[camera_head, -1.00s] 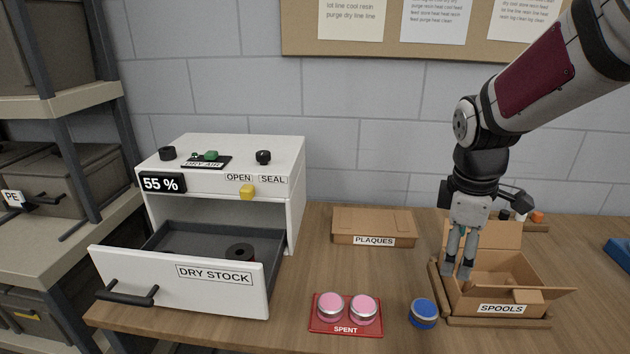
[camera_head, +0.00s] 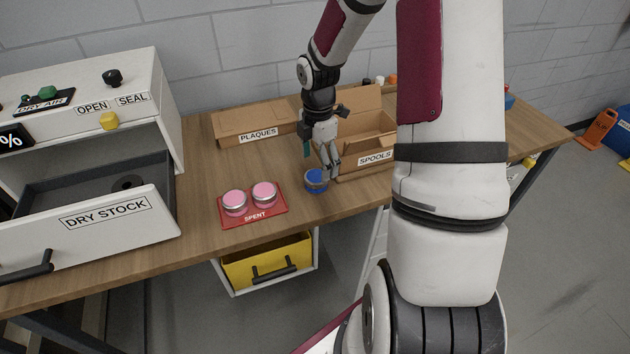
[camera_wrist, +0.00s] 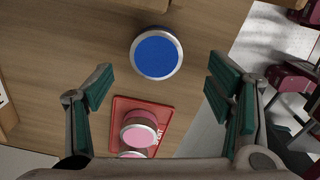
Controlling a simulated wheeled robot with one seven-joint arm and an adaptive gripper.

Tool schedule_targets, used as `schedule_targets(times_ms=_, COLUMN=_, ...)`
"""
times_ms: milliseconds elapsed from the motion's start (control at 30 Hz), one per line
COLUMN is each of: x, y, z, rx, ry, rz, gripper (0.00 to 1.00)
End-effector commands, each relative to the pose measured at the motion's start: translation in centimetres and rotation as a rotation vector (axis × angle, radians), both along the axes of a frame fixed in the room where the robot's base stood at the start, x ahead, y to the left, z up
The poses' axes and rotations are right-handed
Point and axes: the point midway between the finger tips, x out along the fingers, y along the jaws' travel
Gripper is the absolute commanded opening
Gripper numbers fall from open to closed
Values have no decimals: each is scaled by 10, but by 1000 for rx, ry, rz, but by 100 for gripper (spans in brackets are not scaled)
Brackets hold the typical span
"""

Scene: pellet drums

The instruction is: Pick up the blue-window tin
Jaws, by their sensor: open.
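The blue-window tin (camera_head: 315,181) is a short round tin with a blue top and a silvery rim. It stands on the table between the red SPENT tray and the SPOOLS box. In the wrist view the tin (camera_wrist: 156,54) lies beyond my fingertips, near the middle line between them. My gripper (camera_head: 330,170) is just above and beside the tin in the head view, pointing down. In the wrist view my gripper (camera_wrist: 160,85) is wide open with nothing between its green-padded fingers.
Two pink-topped tins (camera_head: 264,194) stand on the red SPENT tray (camera_head: 256,218), left of the blue tin. The open cardboard SPOOLS box (camera_head: 350,172) is close on the right. The closed PLAQUES box (camera_head: 240,125) lies behind. The DRY STOCK drawer (camera_head: 100,225) stands open, holding a dark spool (camera_head: 127,182).

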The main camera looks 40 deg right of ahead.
Motion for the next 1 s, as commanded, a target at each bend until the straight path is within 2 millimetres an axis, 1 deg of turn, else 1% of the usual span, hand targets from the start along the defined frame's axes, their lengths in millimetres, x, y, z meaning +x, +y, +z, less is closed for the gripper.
schedule_targets(times_ms=33, x=0, y=1, z=-6, rx=1, ry=2, rz=1, gripper=74)
schedule_targets(times_ms=267, x=0, y=1, z=-20, rx=0, ry=2, rz=2, gripper=74)
schedule_targets(times_ms=533, x=4, y=4, z=-57, rx=0, ry=2, rz=1, gripper=74)
schedule_targets(times_ms=667, x=4, y=4, z=-65, rx=-1, ry=0, rz=1, gripper=74)
schedule_targets(times_ms=867, x=5, y=4, z=-65, rx=-1, ry=-1, rz=0, gripper=74)
schedule_targets(times_ms=900, x=5, y=4, z=-65, rx=-1, ry=-1, rz=0, gripper=69)
schedule_targets(times_ms=967, x=5, y=4, z=-65, rx=-1, ry=-1, rz=0, gripper=56)
schedule_targets(times_ms=1000, x=5, y=4, z=-65, rx=-1, ry=-1, rz=0, gripper=47)
